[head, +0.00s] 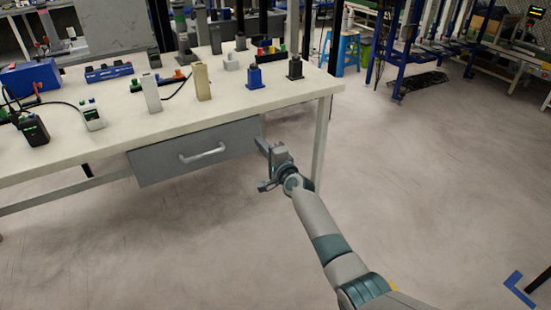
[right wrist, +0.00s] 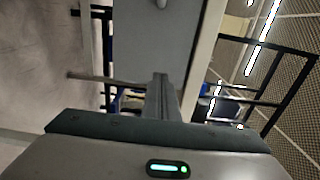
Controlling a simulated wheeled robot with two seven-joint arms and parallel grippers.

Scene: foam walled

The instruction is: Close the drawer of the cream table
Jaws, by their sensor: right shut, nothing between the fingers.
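The cream table (head: 130,122) fills the left and middle of the head view. Its grey drawer (head: 165,165) hangs under the front edge, with a pale bar handle (head: 203,152) on its face. The drawer front sits close under the tabletop; how far it stands out is hard to tell. My right gripper (head: 262,146) is at the drawer's right end, shut and empty. In the right wrist view, its closed fingers (right wrist: 160,92) point toward the grey drawer front (right wrist: 150,45), with the handle (right wrist: 162,3) at the top edge. I cannot tell whether they touch. My left gripper is out of view.
The table's right front leg (head: 321,140) stands just right of my right gripper. Several small devices and blocks, such as a blue one (head: 254,78), stand on the tabletop. Open floor lies in front and right. A blue stool (head: 346,52) is behind.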

